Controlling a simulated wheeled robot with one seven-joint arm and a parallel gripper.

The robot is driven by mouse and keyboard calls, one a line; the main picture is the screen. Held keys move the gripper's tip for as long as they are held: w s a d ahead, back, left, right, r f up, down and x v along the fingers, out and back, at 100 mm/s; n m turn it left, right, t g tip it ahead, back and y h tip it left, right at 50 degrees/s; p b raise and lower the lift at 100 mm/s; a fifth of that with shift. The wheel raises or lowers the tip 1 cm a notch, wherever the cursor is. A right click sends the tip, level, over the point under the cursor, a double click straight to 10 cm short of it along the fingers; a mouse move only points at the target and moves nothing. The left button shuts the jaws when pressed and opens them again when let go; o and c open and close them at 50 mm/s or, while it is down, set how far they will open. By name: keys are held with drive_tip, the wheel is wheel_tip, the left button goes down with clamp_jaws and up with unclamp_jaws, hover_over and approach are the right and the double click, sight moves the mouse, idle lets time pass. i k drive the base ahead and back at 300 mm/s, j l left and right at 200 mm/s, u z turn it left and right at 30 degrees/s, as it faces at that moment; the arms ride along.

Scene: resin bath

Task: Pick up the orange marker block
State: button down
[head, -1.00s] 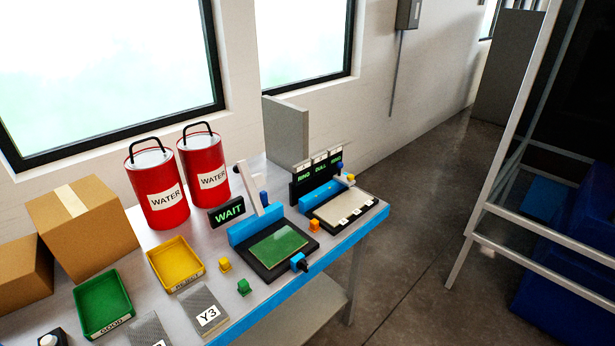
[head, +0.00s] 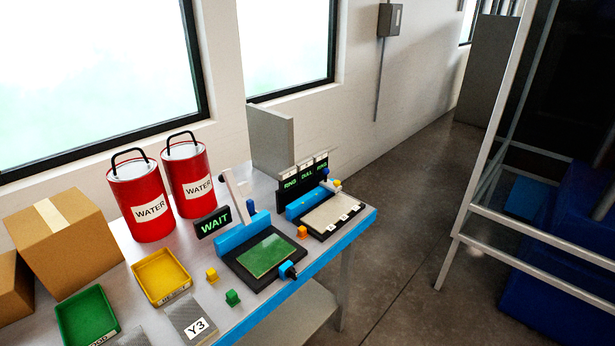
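The orange marker block (head: 302,232) is a small block on the blue-edged workbench (head: 357,228). It sits between the black device with the green plate (head: 265,256) and the device with the pale plate (head: 331,214), close to the left corner of the latter. Nothing covers it. A yellow block (head: 212,276) and a green block (head: 232,297) stand farther left on the bench. My gripper is not in the head view.
Two red WATER cans (head: 140,199) stand at the back. A yellow tray (head: 161,277), a green tray (head: 87,317) and a cardboard box (head: 63,243) fill the left. A WAIT sign (head: 213,222) stands behind the green-plate device. The floor (head: 400,240) right of the bench is clear up to a metal-framed enclosure (head: 462,206).

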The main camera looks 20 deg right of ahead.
sight(302, 234)
drive_tip(key=i+l+z, duration=0.2)
drive_tip(key=i, duration=0.65)
drive_tip(key=j, duration=0.1)
